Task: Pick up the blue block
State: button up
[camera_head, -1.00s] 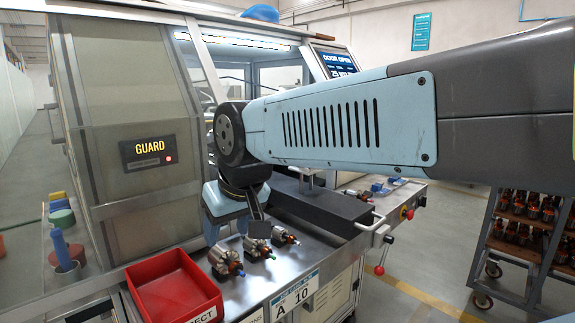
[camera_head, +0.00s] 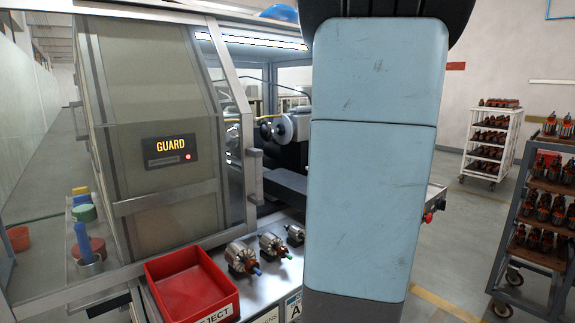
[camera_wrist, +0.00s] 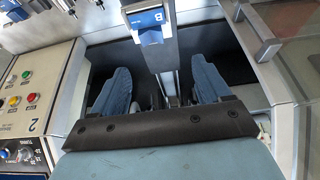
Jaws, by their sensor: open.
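I cannot single out a blue block for certain. In the wrist view, a blue piece marked B (camera_wrist: 150,18) shows at the top on a grey metal part; whether it is a block or a label is unclear. My gripper (camera_wrist: 160,88) is open, its two blue-grey fingers wide apart with nothing seen held between them. The blue piece appears above the fingers in that picture, apart from them. In the head view my own arm link covers the middle, and my gripper is not visible there. The counter behind the arm is hidden.
A red reject bin (camera_head: 195,285) stands on the counter beside several armatures (camera_head: 241,257). The guarded machine (camera_head: 150,110) rises behind. Shelf carts (camera_head: 545,200) stand at right. A panel with coloured buttons (camera_wrist: 35,90) shows left in the wrist view.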

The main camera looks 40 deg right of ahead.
jog(key=x, duration=0.4)
jog(key=d+x, duration=0.1)
jog(key=x, duration=0.8)
jog(key=shift+d+f, duration=0.25)
jog(key=shift+d, duration=0.1)
jog(key=c, duration=1.3)
